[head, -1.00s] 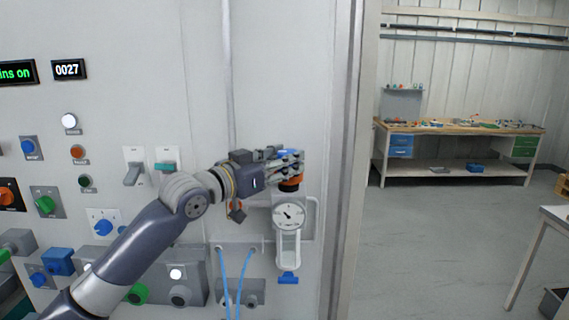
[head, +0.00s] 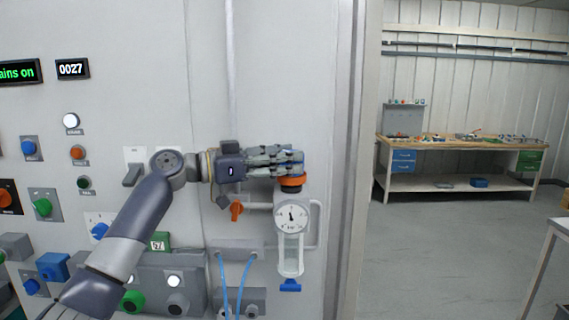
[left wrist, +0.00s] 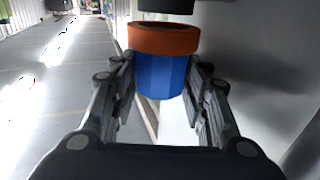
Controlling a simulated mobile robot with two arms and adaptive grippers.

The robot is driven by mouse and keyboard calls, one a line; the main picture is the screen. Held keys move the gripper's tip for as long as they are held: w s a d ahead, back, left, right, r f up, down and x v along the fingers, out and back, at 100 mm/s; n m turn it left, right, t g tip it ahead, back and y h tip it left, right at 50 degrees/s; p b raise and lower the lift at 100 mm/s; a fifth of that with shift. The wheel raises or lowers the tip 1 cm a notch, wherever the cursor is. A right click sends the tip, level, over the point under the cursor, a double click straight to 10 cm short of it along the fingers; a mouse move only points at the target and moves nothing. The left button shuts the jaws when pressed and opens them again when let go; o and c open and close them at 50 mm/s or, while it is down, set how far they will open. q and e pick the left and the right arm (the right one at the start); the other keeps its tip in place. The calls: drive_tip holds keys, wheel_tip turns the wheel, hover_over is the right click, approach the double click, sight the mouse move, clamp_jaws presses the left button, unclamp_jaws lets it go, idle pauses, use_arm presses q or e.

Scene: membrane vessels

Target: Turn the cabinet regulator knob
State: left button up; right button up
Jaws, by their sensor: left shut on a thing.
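The regulator on the cabinet wall has a knob with an orange ring (head: 293,182) above a round white gauge (head: 292,216). The gauge's dark needle points nearly straight up. My left gripper (head: 292,163) reaches in from the left and is shut on the knob. In the left wrist view, the knob's blue part (left wrist: 161,76) sits between the two fingers, with the orange ring (left wrist: 163,39) beyond it. In the head view the fingers cover most of the blue part. My right gripper does not show.
An orange lever (head: 236,210) sits left of the gauge, and blue hoses (head: 233,285) hang below it. Switches and buttons fill the panel's left side. A blue fitting (head: 290,286) is under the regulator. Right of the cabinet edge is open floor with a workbench (head: 455,187).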

use_arm(q)
drive_tip(key=shift+m+g, duration=0.4)
drive_tip(key=shift+g, duration=0.2)
drive_tip(key=o, duration=1.1)
drive_tip(key=shift+h, duration=0.3)
drive_tip(key=shift+v, duration=3.95)
